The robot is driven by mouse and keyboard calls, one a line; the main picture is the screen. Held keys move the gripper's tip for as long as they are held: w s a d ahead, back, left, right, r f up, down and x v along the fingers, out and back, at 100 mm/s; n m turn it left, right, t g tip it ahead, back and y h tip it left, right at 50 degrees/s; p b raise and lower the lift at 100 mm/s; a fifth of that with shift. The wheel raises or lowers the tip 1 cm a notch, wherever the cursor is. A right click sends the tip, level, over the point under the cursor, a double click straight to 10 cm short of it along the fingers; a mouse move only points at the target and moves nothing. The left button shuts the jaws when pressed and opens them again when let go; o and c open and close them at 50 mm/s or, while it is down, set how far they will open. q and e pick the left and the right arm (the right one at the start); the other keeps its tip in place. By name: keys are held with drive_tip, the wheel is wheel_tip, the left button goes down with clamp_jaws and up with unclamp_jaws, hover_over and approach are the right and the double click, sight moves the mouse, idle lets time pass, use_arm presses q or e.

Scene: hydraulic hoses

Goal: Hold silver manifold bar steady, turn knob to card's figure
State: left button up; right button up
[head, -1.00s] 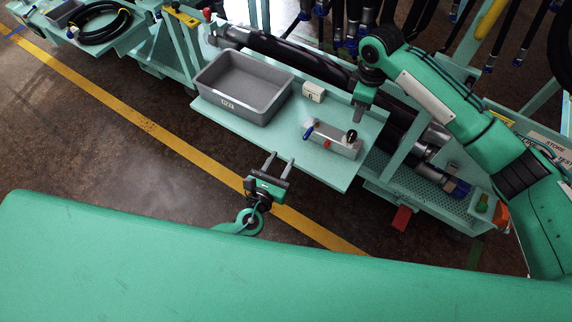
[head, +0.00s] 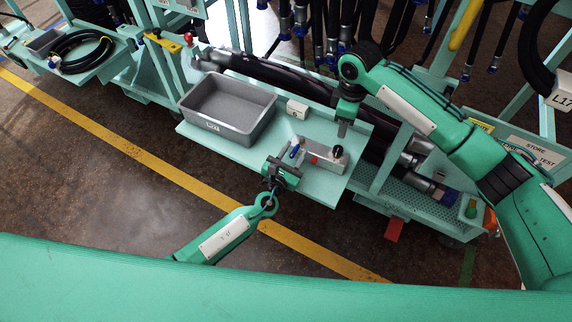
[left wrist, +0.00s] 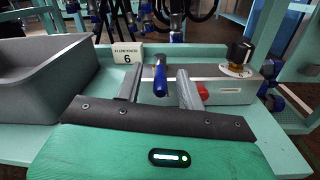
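The silver manifold bar (head: 328,164) lies on the bench's front right part; it also shows in the left wrist view (left wrist: 232,87). Its black knob (head: 337,151) stands at the right end on a brass-coloured base, in the left wrist view (left wrist: 240,53). A blue lever (left wrist: 160,78) and a red cap are on the bar. The white card (left wrist: 127,54) reads "FLOW KNOB 6". My left gripper (head: 295,154) is open at the bar's left part, the blue lever between its fingers in the picture. My right gripper (head: 342,130) points down above the bar's knob end; its finger gap is unclear.
A grey bin (head: 228,105) stands on the bench left of the bar, close to my left gripper. Black hoses (head: 330,30) hang behind. A black cylinder lies on the perforated shelf behind the bench. The bench (head: 320,186) is bare in front of the bar.

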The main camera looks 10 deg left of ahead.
use_arm(q)
drive_tip(key=shift+x, duration=0.85)
drive_tip(key=shift+c, duration=0.2)
clamp_jaws()
